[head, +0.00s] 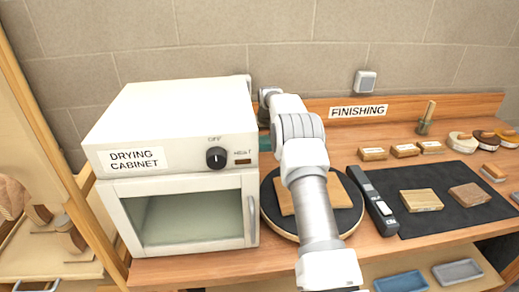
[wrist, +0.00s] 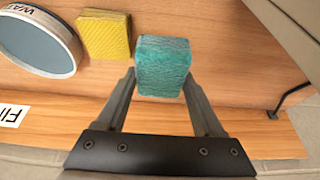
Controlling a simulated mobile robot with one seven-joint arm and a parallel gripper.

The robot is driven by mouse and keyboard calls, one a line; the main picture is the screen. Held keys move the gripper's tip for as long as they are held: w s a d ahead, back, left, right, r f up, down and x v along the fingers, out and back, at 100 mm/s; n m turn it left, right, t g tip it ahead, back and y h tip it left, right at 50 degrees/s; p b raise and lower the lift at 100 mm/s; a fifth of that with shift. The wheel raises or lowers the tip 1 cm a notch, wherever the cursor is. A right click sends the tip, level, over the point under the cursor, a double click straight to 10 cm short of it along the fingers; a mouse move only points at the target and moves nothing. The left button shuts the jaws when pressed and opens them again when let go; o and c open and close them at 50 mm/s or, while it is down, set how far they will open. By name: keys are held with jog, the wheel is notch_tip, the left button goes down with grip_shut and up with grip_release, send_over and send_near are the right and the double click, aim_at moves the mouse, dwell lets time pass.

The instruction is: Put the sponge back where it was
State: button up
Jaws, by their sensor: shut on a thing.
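My gripper (wrist: 160,80) shows in the wrist view with its two fingers on either side of a teal sponge (wrist: 163,62), shut on it. The sponge is over the wooden bench top; I cannot tell whether it touches the wood. A yellow sponge (wrist: 104,36) lies just to its left, apart from it. In the head view a small teal patch (head: 264,143) shows between the drying cabinet and my arm; my gripper is hidden there.
A round tub (wrist: 38,42) with a partly seen "WAT" label stands left of the yellow sponge. The drying cabinet (head: 176,133) stands left of my arm. A round board (head: 272,205) lies under my arm. A dark mat (head: 440,188) with wooden pieces is at right.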

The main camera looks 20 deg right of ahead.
aim_at(261, 141)
jog(key=shift+w+a+f, duration=0.6)
jog(key=shift+a+f, duration=0.1)
jog(key=shift+a, duration=0.15)
jog(key=shift+f, duration=1.9)
jog(key=shift+f, duration=0.25)
jog(key=o, duration=1.2)
jog(key=shift+r, duration=0.1)
jog(key=shift+r+p, duration=0.3)
jog(key=shift+p, duration=0.1)
jog(key=shift+b+v, duration=0.5)
jog(key=shift+v, duration=3.1)
